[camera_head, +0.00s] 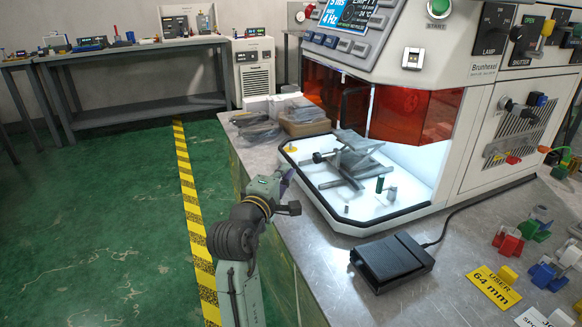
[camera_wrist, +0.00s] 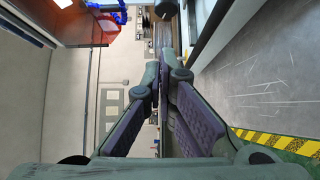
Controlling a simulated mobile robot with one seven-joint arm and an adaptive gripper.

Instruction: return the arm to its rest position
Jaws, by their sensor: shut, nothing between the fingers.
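My arm (camera_head: 236,240) rises at the lower middle of the head view, beside the left edge of the bench. My gripper (camera_head: 287,181) is at its upper end, near the front left corner of the machine's white tray. In the wrist view my gripper (camera_wrist: 165,55) shows its two dark purple fingers meeting at the tips. It is shut and holds nothing. It appears apart from the bench, though the exact gap is hard to tell.
The machine (camera_head: 480,150) stands on the metal bench (camera_head: 450,250) at the right, with a lab jack (camera_head: 350,158) in its tray. A black pedal (camera_head: 392,262) lies in front. Bagged items (camera_head: 260,130) sit behind. Green floor (camera_head: 110,230) at left is clear.

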